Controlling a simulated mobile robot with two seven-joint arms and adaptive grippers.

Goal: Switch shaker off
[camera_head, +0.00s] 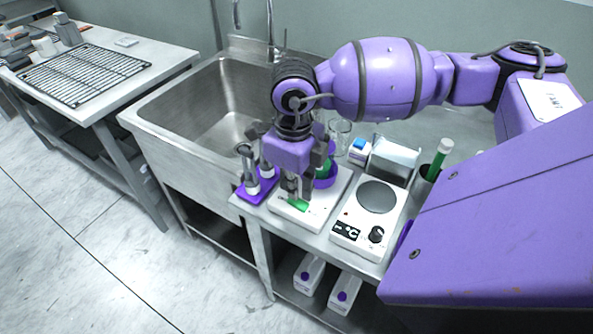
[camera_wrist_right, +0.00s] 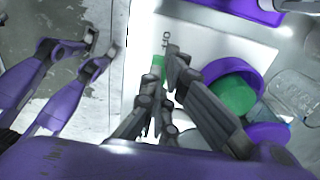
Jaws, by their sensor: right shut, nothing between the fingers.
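The shaker (camera_head: 303,211) is a flat white device on the bench, with a green switch (camera_head: 299,205) near its front. A purple dish (camera_head: 326,181) holding something green stands towards its back. My right gripper (camera_head: 294,198) points down over the shaker, shut and empty, with its tips at the switch. In the right wrist view the shut fingers (camera_wrist_right: 161,100) partly hide the green switch (camera_wrist_right: 157,68). Whether they touch it, and which way it is set, I cannot tell. The dish (camera_wrist_right: 236,97) is beside the fingers. My left gripper cannot be made out in the head view.
A purple rack (camera_head: 257,192) with grey-topped tubes stands left of the shaker. A hotplate (camera_head: 367,221) with a black knob is to its right. A glass beaker (camera_head: 340,135) is behind. The sink (camera_head: 212,113) is at left. Purple parts of mine show left in the wrist view.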

